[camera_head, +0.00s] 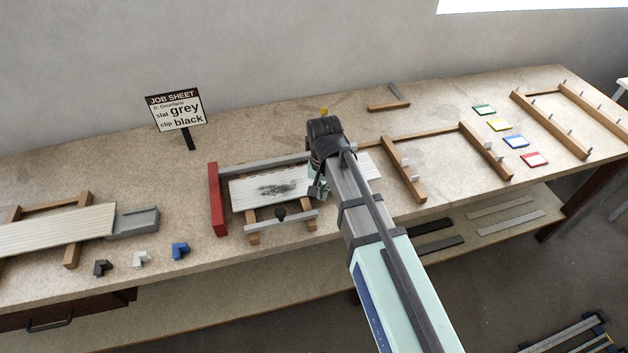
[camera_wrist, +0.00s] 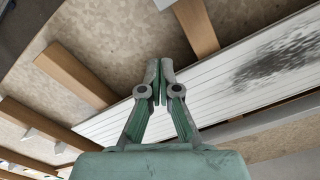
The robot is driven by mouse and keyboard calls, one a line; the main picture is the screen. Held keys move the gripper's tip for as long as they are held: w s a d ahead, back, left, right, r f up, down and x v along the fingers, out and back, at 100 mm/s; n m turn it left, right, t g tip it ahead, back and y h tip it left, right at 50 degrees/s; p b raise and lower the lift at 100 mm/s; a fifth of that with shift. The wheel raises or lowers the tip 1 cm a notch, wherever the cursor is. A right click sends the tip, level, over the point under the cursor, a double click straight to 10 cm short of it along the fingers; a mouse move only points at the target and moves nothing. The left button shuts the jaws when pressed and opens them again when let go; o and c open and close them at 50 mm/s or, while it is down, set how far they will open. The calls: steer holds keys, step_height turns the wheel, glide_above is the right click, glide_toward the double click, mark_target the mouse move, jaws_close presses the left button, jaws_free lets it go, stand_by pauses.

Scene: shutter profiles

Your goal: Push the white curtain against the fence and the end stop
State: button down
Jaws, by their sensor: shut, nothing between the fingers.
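The white curtain (camera_head: 245,193), a slatted panel with a dark smudge, lies on the wooden rails of a jig in the head view. Its left end is near the red end stop (camera_head: 217,200) and its far edge runs along the grey fence (camera_head: 265,168); I cannot tell whether either touches. My arm hides part of the curtain, and its right end shows beyond the arm. My gripper (camera_head: 318,190) is low over the curtain, right of the smudge. In the wrist view, my gripper (camera_wrist: 160,82) is shut and empty, with the curtain (camera_wrist: 225,85) behind its fingers; contact is unclear.
A grey front bar with a dark knob (camera_head: 280,215) stands at the near side of the jig. Wooden frames with pegs (camera_head: 405,170) stand to the right. Small black, white and blue clips (camera_head: 180,251) lie at the front left. A job sheet (camera_head: 176,110) stands behind.

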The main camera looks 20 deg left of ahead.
steer(key=shift+w+a, duration=0.5)
steer(key=shift+w, duration=0.3)
stand_by(0.5)
steer(key=shift+s+d, duration=0.1)
steer(key=shift+s, duration=0.05)
stand_by(0.4)
steer(key=shift+s+d+p, duration=0.3)
steer(key=shift+s+d, duration=0.05)
steer(key=shift+s, duration=0.15)
step_height(320, 180, up, 6)
steer(key=p, duration=0.4)
steer(key=shift+r, duration=0.25)
stand_by(0.4)
